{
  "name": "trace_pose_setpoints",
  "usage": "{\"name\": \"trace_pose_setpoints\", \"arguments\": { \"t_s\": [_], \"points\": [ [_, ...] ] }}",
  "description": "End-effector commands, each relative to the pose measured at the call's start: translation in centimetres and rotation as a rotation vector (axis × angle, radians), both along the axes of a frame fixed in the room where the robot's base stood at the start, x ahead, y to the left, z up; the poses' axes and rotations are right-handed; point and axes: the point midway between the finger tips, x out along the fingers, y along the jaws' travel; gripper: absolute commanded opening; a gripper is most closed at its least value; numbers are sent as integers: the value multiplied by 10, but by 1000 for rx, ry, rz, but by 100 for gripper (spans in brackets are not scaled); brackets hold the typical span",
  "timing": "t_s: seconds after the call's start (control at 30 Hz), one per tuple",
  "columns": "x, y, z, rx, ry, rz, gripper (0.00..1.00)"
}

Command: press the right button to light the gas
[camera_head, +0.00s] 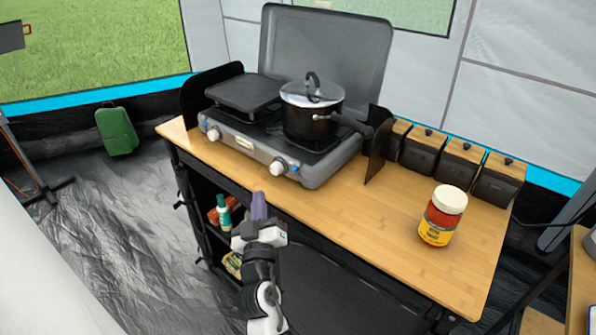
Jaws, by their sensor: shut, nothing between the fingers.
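A grey two-burner gas stove (245,140) stands on the wooden table with its lid raised. Its front panel carries a left white knob (213,133) and a right white knob (278,168). A small button (293,169) seems to sit just right of the right knob, too small to see clearly. A black pot (310,122) with a glass lid stands on the right burner. My gripper (258,196) is shut and empty, in front of the table's front edge, below and left of the right knob. It appears apart from the stove.
The wooden table (400,240) has free room right of the stove, except for a red jar (442,217) with a white lid. Several black canisters (458,160) line the back. The pot handle (352,124) points right. Bottles stand on the shelf below.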

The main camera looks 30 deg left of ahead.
Motion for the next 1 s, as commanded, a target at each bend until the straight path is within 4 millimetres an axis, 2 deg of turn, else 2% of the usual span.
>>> {"name": "trace_pose_setpoints", "arguments": {
  "t_s": [0.33,0.8,1.0],
  "points": [
    [8,0,3,0,0,0,0],
    [70,-5,4,1,1,-1,0],
    [85,-6,2,1,1,0,0]
  ]
}}
